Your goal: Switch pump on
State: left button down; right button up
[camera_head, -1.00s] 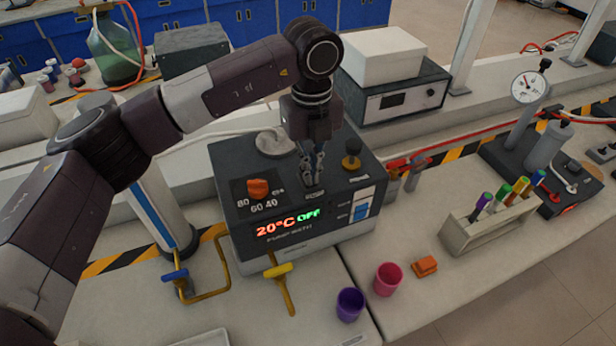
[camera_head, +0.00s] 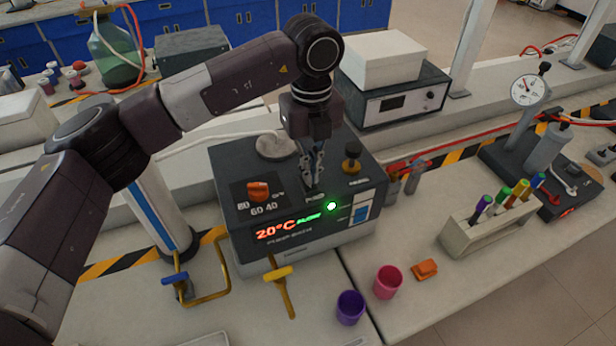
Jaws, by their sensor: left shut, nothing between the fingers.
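An orange dial (camera_head: 257,191) sits on the left of the top, and a black knob with a brass base (camera_head: 351,160) sits at the back right. My left gripper (camera_head: 314,187) points down, shut and empty, with its tips at the top panel just behind the green light. The tips hide what lies under them.
Blue-handled (camera_head: 174,277) and yellow-handled (camera_head: 279,273) valves stand in front. Purple (camera_head: 350,307) and pink (camera_head: 387,281) cups and an orange block (camera_head: 425,269) lie front right. A tube rack (camera_head: 485,228) stands right. A white-topped instrument (camera_head: 400,100) is behind.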

aim_at(311, 188)
pick_arm(q)
jog(key=shift+r+p, duration=1.05)
jog(key=shift+r, duration=1.55)
jog(key=shift+s+f, duration=0.1)
